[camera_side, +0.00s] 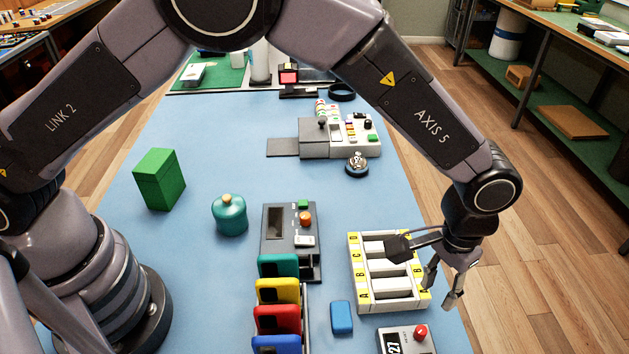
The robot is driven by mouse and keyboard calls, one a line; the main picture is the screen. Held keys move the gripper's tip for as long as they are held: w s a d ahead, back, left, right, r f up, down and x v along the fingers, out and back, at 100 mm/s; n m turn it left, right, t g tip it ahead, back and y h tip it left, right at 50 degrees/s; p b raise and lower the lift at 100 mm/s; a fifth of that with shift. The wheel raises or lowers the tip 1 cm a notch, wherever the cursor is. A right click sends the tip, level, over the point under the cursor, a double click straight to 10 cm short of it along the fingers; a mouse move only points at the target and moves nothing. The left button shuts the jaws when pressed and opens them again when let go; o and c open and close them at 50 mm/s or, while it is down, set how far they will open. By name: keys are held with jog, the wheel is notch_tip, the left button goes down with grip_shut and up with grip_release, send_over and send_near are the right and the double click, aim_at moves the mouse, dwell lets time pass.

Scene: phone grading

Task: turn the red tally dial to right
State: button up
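A red dial (421,332) sits on top of a grey tally box (425,348) at the bottom edge of the side view. The box has a black display reading 27, and its lower part is cut off by the frame. My gripper (441,294) points down at the right, above and slightly right of the dial in the picture. Its fingers are spread apart with nothing between them. The gripper appears apart from the dial; its exact height above the table is hard to tell.
A white lettered rack (357,262) stands just left of my gripper. A blue block (342,317) lies left of the tally box. Several coloured phones, including a red one (277,320), stand in a holder further left. A grey device (280,245) has an orange knob.

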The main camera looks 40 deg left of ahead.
aim_at(422, 329)
jog(key=f, duration=1.2)
jog(key=shift+s+d, duration=0.1)
jog(key=shift+d, duration=0.1)
jog(key=shift+r, duration=0.1)
jog(key=shift+c, duration=0.2)
grip_shut()
